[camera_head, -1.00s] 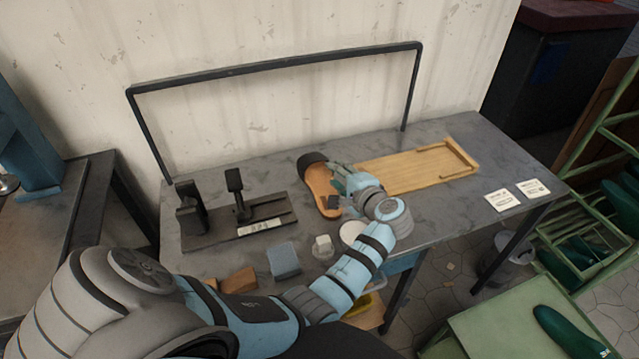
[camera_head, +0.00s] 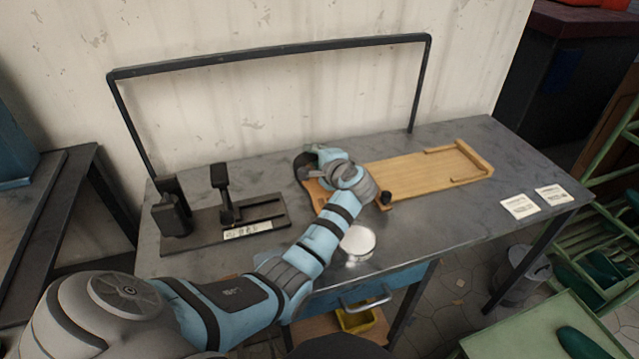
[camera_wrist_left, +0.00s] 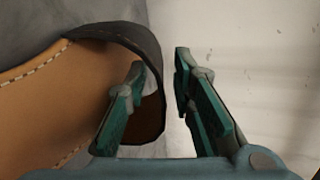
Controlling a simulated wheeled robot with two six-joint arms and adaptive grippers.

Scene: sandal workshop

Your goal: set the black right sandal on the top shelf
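The sandal (camera_head: 315,190) lies on the grey workbench, with a tan footbed and a black band at its far end. My left gripper (camera_head: 328,158) is over that far end and hides much of the sandal in the head view. In the left wrist view the sandal's tan footbed (camera_wrist_left: 50,110) and black band (camera_wrist_left: 125,35) fill the left side. The left gripper's fingers (camera_wrist_left: 157,95) are apart: one is over the footbed inside the band's curve, the other outside the band. Contact cannot be told. My right gripper is not in view.
A wooden tray (camera_head: 420,176) lies right of the sandal. A black fixture (camera_head: 225,215) stands left, and a round white-topped jar (camera_head: 358,242) sits near the front edge. Two white cards (camera_head: 520,206) lie at the right end. A green rack (camera_head: 600,235) stands at far right.

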